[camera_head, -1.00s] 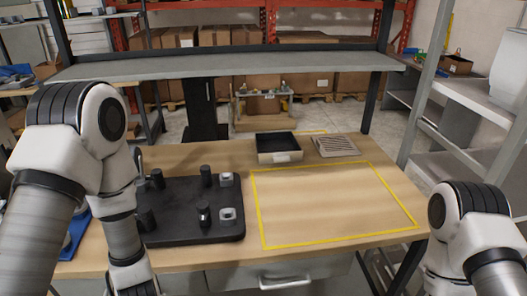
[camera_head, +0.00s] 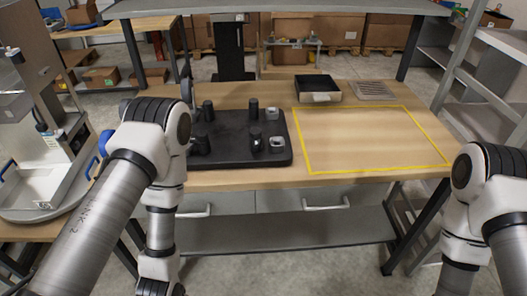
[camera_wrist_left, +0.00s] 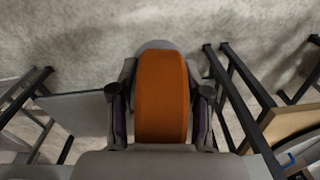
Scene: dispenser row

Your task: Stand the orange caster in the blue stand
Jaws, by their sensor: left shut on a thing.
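The orange caster (camera_wrist_left: 162,98) fills the middle of the left wrist view, with a grey rounded end behind its far edge. My left gripper (camera_wrist_left: 164,94) is shut on it, one finger on each side, and holds it above the floor. In the head view my left arm runs down past the lower edge, so that gripper is out of that picture. Blue parts (camera_head: 105,141) show at the far left beside the table, partly behind my left arm. I cannot tell whether they are the blue stand. My right gripper is out of view.
A black board (camera_head: 235,151) with dark pegs lies on the wooden table (camera_head: 250,179). A yellow-outlined area (camera_head: 375,140) to its right is empty. Behind are a black tray (camera_head: 318,97) and a slatted plate (camera_head: 374,90). A clear-sided machine (camera_head: 40,190) stands at left.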

